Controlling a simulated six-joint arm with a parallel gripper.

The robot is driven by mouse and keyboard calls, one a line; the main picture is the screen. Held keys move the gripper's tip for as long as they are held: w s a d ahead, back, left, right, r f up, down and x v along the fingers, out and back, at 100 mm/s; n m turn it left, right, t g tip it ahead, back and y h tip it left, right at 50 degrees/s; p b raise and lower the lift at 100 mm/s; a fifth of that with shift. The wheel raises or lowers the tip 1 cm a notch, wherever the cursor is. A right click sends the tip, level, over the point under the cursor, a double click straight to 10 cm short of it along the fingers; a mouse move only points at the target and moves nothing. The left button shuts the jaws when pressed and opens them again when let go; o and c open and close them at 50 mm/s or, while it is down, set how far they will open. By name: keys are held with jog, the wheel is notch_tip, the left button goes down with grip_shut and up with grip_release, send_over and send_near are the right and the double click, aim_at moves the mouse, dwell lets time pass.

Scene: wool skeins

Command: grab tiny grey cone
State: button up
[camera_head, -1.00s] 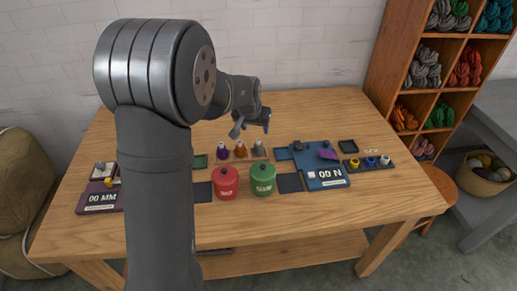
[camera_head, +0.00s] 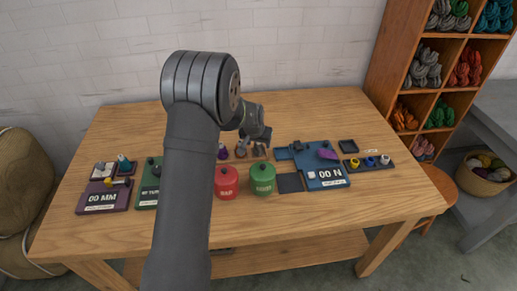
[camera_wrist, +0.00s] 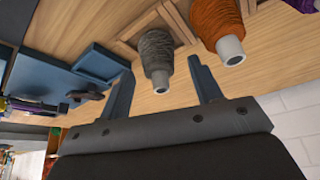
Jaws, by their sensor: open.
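The small grey cone (camera_wrist: 157,52) stands in a wooden holder in the wrist view, its pale tip pointing towards my gripper. My gripper (camera_wrist: 162,68) is open, with one finger on each side of the cone's tip and visible gaps between. The fingers hold nothing. An orange-brown cone (camera_wrist: 217,25) stands close beside the grey one, just beyond the right finger. In the head view my gripper (camera_head: 254,143) is over the row of cones and partly hides the grey cone (camera_head: 260,150).
A purple cone (camera_head: 222,151) stands at the row's left end. A red pot (camera_head: 227,182) and a green pot (camera_head: 262,179) stand in front. A blue scale (camera_head: 322,172) is to the right. The table behind the cones is clear.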

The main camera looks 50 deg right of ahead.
jog(key=shift+w+d+f, duration=0.1)
jog(key=shift+d+f, duration=0.15)
jog(key=shift+f, duration=0.35)
jog(key=shift+c, duration=0.5)
jog(key=c, duration=1)
jog(key=shift+o, duration=0.2)
jog(key=shift+r, duration=0.15)
jog(key=r, duration=0.4)
jog(key=shift+s+r, duration=0.15)
jog(key=shift+s, duration=0.1)
jog(key=s+r, duration=1.1)
jog(key=shift+a+r, duration=0.2)
jog(key=shift+a, duration=0.25)
jog(key=shift+s, duration=0.1)
